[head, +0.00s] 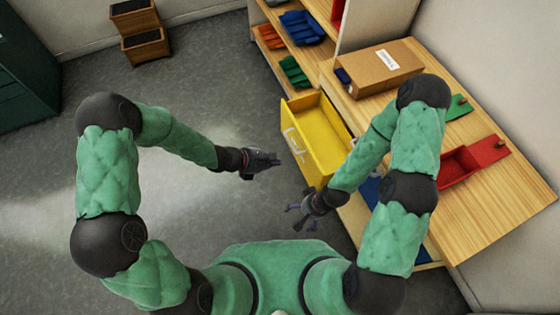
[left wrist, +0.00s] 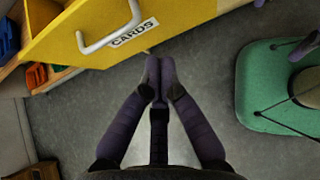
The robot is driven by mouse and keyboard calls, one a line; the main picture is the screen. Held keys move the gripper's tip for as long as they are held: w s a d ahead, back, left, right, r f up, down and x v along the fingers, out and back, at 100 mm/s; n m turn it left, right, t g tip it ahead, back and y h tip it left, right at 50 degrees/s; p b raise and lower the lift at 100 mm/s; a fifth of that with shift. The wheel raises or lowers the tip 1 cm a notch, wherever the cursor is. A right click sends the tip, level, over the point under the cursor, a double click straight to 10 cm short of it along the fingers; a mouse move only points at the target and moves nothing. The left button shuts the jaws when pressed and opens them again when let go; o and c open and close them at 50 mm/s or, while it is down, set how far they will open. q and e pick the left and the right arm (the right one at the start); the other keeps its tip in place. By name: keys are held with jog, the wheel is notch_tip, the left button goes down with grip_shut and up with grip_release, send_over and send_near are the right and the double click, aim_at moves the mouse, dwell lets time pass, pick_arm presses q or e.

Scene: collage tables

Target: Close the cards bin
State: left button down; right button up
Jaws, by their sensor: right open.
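The cards bin is a yellow drawer (head: 322,140), pulled out from under the wooden table. Its inside shows bare yellow. In the left wrist view, its front (left wrist: 185,22) bears a CARDS label (left wrist: 134,33) and a white handle (left wrist: 112,32); the handle also shows in the head view (head: 294,143). My left gripper (head: 272,161) is shut and empty, to the left of the drawer front and apart from the handle. Its fingertips (left wrist: 160,72) meet just below the label in the wrist view. My right gripper (head: 298,213) is open and empty, near the drawer's front lower corner.
A cardboard box (head: 382,68) and a red tray (head: 459,167) with a red lid (head: 489,150) are on the table (head: 490,208). Shelves with blue (head: 302,27), orange and green bins stand behind. Grey floor (head: 220,90) left of the drawer is clear.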

aim_at(307, 159)
pick_arm(q)
jog(key=shift+w+d+r+b+x, duration=0.1)
jog(key=shift+d+r+b+x, duration=0.4)
jog(key=shift+x, duration=1.4)
jog(key=shift+w+d+r+b+x, duration=0.15)
jog(key=shift+b+x, duration=0.6)
jog(key=shift+x, duration=1.15)
jog(key=shift+w+d+r+b+x, duration=0.15)
jog(key=shift+r+b+x, duration=0.35)
jog(key=shift+x, duration=1.4)
jog(key=shift+s+f, duration=0.1)
jog(key=shift+f, duration=0.05)
jog(key=shift+d, duration=0.25)
jog(key=w+d, duration=0.1)
jog(key=d, duration=0.2)
jog(key=w+d, duration=0.1)
jog(key=d, duration=0.1)
jog(key=w+d+b, duration=0.1)
jog(key=d, duration=0.2)
jog(key=shift+d, duration=0.35)
jog(key=w+d, duration=0.1)
jog(key=d, duration=0.2)
jog(key=w+d+p, duration=0.1)
jog(key=d, duration=0.2)
jog(key=w+d, duration=0.1)
jog(key=d, duration=0.2)
jog(key=shift+w, duration=0.25)
